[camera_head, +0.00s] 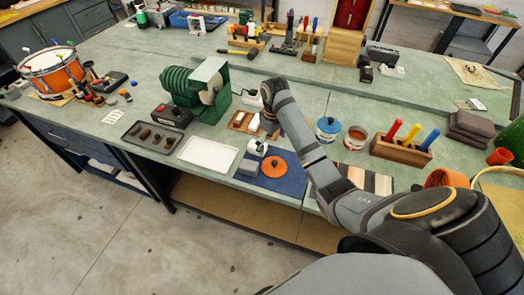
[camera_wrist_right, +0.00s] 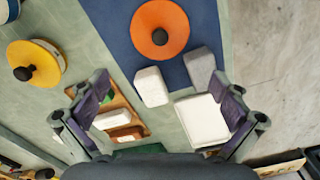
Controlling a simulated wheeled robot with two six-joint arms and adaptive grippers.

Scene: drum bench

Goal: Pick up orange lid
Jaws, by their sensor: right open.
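The orange lid (camera_head: 274,167) is a flat disc with a dark knob, lying on the blue mat (camera_head: 292,182) near the bench's front edge. It also shows in the right wrist view (camera_wrist_right: 153,42), at the top centre, beyond the fingertips. My right gripper (camera_head: 268,120) hangs above the bench, behind and slightly left of the lid, partly hidden by its own arm. In the wrist view its two fingers (camera_wrist_right: 160,108) are spread wide with nothing held between them. My left gripper is out of view.
A white block (camera_wrist_right: 151,87) and a grey block (camera_wrist_right: 199,67) stand beside the lid. A yellow lid (camera_wrist_right: 44,68) with a dark knob lies further off. A white tray (camera_head: 207,154) is to the left.

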